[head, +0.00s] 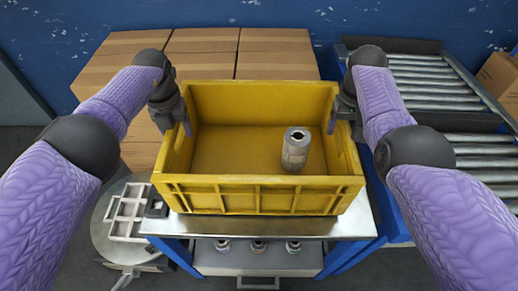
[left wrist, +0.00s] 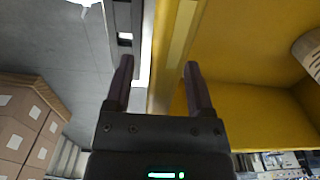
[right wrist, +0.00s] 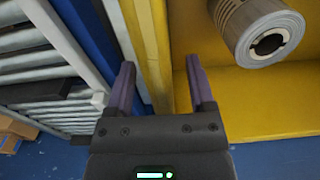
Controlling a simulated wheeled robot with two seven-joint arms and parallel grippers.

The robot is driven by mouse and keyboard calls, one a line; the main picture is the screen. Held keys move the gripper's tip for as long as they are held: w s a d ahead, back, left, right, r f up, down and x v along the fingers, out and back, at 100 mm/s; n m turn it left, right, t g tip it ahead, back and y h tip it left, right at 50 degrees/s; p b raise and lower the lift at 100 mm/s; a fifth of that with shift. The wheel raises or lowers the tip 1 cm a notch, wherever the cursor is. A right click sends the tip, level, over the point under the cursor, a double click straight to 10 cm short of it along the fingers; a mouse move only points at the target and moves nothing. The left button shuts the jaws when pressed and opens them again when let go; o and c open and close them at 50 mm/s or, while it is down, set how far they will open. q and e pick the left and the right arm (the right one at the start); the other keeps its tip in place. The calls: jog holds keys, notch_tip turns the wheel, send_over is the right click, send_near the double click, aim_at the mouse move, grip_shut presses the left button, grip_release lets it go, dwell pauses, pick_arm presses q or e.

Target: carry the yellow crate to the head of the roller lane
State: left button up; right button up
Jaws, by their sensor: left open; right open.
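The yellow crate (head: 260,197) stands on a steel-topped stand (head: 262,226) in the head view, with one grey roll (head: 296,150) upright inside it, right of centre. My left gripper (head: 184,116) is at the crate's left side wall. In the left wrist view its open fingers (left wrist: 158,75) sit either side of the wall's rim. My right gripper (head: 340,112) is at the right side wall, and in the right wrist view its open fingers (right wrist: 161,78) also straddle the rim. Neither visibly pinches it. The roller lane (head: 425,82) is at the right.
Stacked cardboard boxes (head: 205,48) stand behind the crate, against a blue wall. Several small rolls (head: 258,246) sit on a shelf below the stand top. A round table with a white divided tray (head: 127,212) is at the lower left. Another cardboard box (head: 499,78) is at the far right.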

pick_arm(q)
jog(key=shift+f, duration=0.25)
pick_arm(e)
jog(key=shift+f, duration=0.2)
pick_arm(q)
jog(key=c, duration=0.9)
pick_arm(e)
jog(key=c, duration=0.9)
pick_arm(q)
grip_shut()
pick_arm(e)
grip_shut()
pick_arm(q)
jog(key=shift+r, duration=0.1)
pick_arm(e)
jog(key=shift+r, duration=0.1)
